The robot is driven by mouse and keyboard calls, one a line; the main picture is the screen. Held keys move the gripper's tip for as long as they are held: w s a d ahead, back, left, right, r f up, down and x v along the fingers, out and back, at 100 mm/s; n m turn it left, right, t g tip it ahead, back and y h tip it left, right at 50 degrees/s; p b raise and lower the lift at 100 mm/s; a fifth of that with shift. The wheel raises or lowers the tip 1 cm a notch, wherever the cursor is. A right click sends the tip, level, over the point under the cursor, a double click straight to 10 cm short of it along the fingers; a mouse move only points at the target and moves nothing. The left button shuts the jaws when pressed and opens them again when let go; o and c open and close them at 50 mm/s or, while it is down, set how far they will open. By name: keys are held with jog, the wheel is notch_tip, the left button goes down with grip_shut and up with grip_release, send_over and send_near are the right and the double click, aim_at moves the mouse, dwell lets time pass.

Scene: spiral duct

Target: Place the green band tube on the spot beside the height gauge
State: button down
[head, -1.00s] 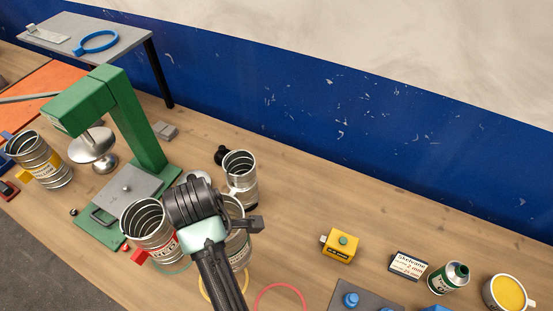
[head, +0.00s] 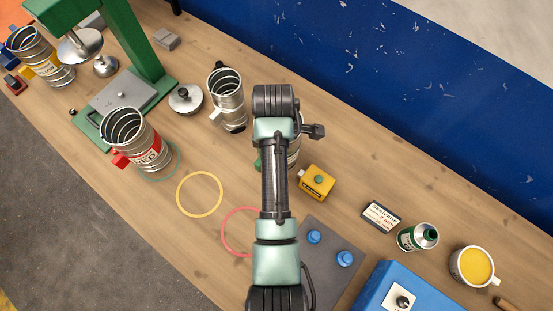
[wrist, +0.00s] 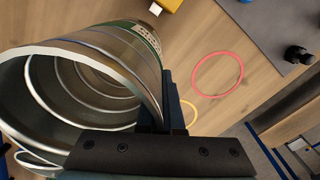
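The green band tube (wrist: 125,85), a hollow ridged metal cylinder with a green band and pale label at its far end, fills the left of the wrist view. My gripper (wrist: 165,125) is shut on it, its dark fingers against the tube's side near the open mouth. In the head view the tube (head: 296,152) is mostly hidden behind my arm, left of the yellow box. Coloured rings lie on the bench: yellow (head: 199,194), red (wrist: 217,75) and teal (head: 174,163). I cannot pick out the height gauge for certain.
A red-labelled tube (head: 140,143) stands by the teal ring, before the green press (head: 133,45). Another metal tube (head: 228,100) stands behind. The yellow box (head: 317,182), grey plate with blue knobs (head: 332,240), card, green can and yellow-filled cup are rightward. The yellow ring is empty.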

jog(key=shift+f, duration=1.9)
jog(key=shift+f, duration=0.2)
jog(key=c, duration=1.1)
grip_release()
jog(key=shift+r, duration=0.15)
notch_tip(320, 180, up, 11)
jog(key=shift+f, duration=0.1)
jog(key=shift+r+p, duration=0.7)
jog(key=shift+p, duration=0.15)
